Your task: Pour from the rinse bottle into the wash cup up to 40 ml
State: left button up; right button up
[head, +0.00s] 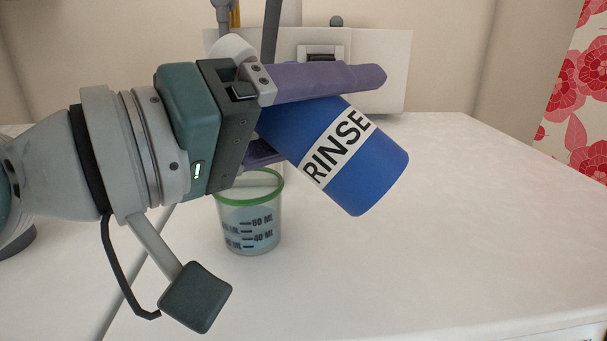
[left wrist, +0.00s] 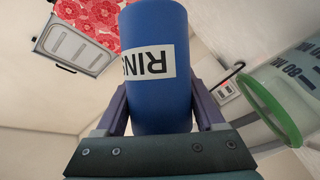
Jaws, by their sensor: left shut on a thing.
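The blue rinse bottle (head: 365,172) with a white RINSE label is held tilted in my left gripper (head: 320,95), its base down to the right and its neck end up to the left, behind the gripper. The wrist view shows the bottle (left wrist: 158,90) between both fingers. The wash cup (head: 250,225), clear with a green rim and ml marks, stands upright on the table below and behind the gripper. It also shows at the right of the left wrist view (left wrist: 285,95). The cup looks bluish inside; the liquid level is unclear. The bottle's mouth is hidden. My right gripper is not in view.
The white table (head: 430,260) is clear to the right and front of the cup. A white panel (head: 390,75) with a dark-framed fitting (head: 322,53) stands at the back. A red floral surface (head: 580,100) is at the far right.

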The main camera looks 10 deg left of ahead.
pick_arm(q)
jog(key=shift+a+r+n+t+b, duration=0.1)
jog(key=shift+r+n+t+b, duration=0.2)
jog(key=shift+n+b, duration=0.35)
dwell(1.3)
jog(key=shift+f+n+t+h+b, duration=0.3)
jog(key=shift+n+b, duration=0.15)
jog(key=shift+b, duration=0.55)
dwell(0.5)
